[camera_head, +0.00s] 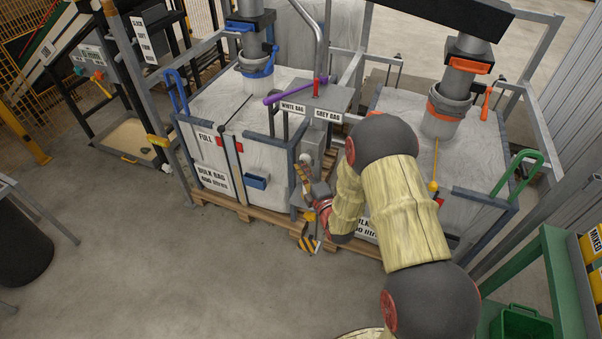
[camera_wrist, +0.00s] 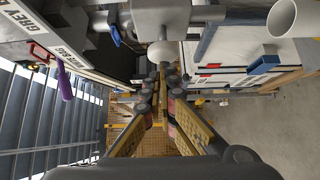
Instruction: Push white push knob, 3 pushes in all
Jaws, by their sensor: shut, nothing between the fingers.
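The white push knob (camera_wrist: 161,53) is a pale round dome under a grey housing (camera_wrist: 161,18), near the top centre of the wrist view. My gripper (camera_wrist: 168,73) has its yellow-sided fingers pointing at the knob, with the tips close to it. Whether they touch cannot be told. The fingers are shut with nothing between them. In the head view my gripper (camera_head: 303,174) is at the post between the two bulk bags. The knob is small and hard to make out there, and my arm covers part of that area.
A white bulk bag (camera_head: 215,110) stands left of the post and a grey one (camera_head: 475,150) right, on pallets. A purple lever (camera_head: 290,91) and label plate (camera_head: 310,107) sit above the gripper. A blue box handle (camera_head: 257,181) is nearby. Floor in front is clear.

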